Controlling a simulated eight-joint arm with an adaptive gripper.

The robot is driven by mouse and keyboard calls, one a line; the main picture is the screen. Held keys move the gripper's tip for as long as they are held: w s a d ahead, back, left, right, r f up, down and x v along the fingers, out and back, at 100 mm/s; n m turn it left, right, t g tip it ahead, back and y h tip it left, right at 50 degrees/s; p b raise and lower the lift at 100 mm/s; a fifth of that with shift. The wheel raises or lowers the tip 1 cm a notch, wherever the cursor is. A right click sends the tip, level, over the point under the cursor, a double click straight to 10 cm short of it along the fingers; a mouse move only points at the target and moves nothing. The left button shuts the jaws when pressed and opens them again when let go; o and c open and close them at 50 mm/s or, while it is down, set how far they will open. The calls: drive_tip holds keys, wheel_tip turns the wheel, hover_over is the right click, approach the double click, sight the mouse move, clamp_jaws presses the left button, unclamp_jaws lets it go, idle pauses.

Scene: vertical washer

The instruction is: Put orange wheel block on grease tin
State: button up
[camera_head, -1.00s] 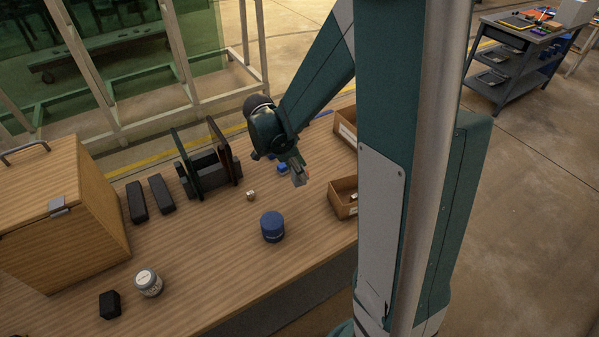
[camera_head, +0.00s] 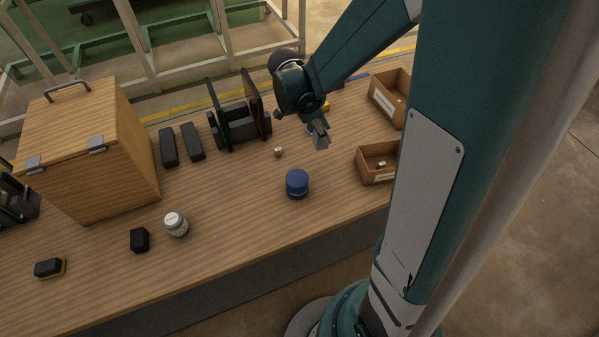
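My gripper (camera_head: 321,142) points down over the right part of the wooden workbench, behind and to the right of a blue round tin (camera_head: 297,184). The fingers are small and dark, and I cannot tell whether they are open or shut, or whether they hold anything. The blue tin stands upright with a clear top; its label is unreadable, so I cannot confirm it is the grease tin. A small yellow-orange thing (camera_head: 326,106) shows partly behind my wrist; it may be the orange wheel block. A small pale block (camera_head: 278,152) lies left of my gripper.
Two open cardboard bins (camera_head: 376,178) stand at the right. A black rack (camera_head: 240,127) with upright plates stands behind the pale block. A wooden box (camera_head: 85,150), a grey-white jar (camera_head: 176,225) and several black blocks are farther left. The front middle is clear.

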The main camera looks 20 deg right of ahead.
wheel_tip(320, 180, up, 7)
drive_tip(key=n+p, duration=0.1)
drive_tip(key=p, duration=0.2)
hover_over(296, 178)
drive_tip(key=shift+t, duration=0.3)
drive_tip(key=shift+f, duration=0.15)
drive_tip(key=shift+f+b, duration=0.3)
drive_tip(key=shift+f, duration=2.5)
drive_tip(key=shift+f+b, duration=0.3)
drive_tip(key=shift+f, duration=1.8)
drive_tip(key=shift+f, duration=0.2)
drive_tip(key=o, duration=0.9)
